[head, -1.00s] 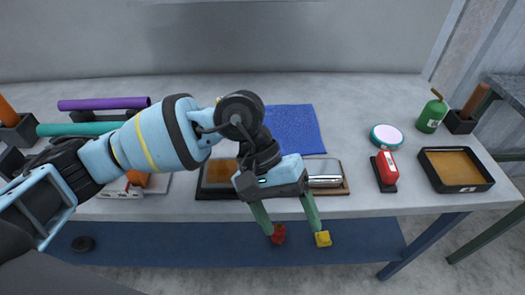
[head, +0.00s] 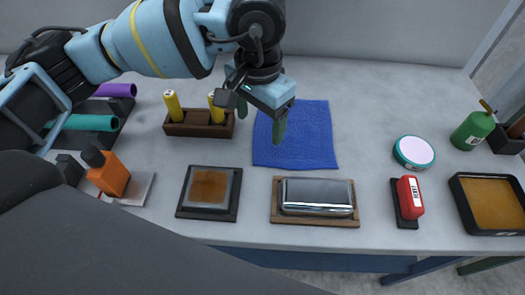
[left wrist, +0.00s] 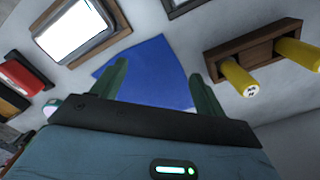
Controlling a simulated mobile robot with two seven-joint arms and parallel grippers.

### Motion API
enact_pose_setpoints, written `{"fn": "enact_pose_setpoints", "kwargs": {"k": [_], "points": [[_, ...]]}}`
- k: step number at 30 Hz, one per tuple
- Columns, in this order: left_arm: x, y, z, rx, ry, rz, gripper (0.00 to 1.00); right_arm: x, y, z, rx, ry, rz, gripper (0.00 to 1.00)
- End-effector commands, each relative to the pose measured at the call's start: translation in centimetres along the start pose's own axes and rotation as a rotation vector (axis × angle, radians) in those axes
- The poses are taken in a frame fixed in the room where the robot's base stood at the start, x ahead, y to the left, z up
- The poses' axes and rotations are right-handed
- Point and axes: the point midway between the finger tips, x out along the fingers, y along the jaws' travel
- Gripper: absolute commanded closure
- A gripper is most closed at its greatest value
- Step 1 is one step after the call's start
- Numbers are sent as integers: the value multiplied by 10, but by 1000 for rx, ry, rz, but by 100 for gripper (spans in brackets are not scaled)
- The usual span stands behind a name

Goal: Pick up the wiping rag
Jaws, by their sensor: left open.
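The wiping rag is a flat blue cloth (head: 305,138) lying on the grey table in the head view, behind the metal block. It also shows between and beyond the fingers in the left wrist view (left wrist: 155,85). My left gripper (head: 260,122) is open and empty, with its green fingers pointing down over the rag's left side. In the left wrist view the gripper (left wrist: 158,72) has its fingers spread, with the rag below. It appears above the cloth; I cannot tell the exact gap. My right gripper is not in view.
A wooden holder with yellow-handled tools (head: 200,130) stands close left of the rag. In front lie a brown-topped square plate (head: 210,188) and a shiny metal block on a wooden base (head: 317,196). A round tin (head: 414,152) and a red object (head: 409,198) are to the right.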

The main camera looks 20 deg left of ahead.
Motion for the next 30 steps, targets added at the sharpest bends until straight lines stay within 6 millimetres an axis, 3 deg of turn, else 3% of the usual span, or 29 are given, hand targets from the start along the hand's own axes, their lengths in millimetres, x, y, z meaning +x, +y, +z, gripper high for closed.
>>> {"fn": "enact_pose_setpoints", "kwargs": {"k": [8, 25, 30], "points": [[15, 0, 0, -1, -3, 1, 27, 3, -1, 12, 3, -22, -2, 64], [86, 1, 0, -1, -4, 3, 27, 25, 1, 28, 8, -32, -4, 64], [99, 1, 0, 0, -3, 3, 27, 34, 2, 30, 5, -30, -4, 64]]}}
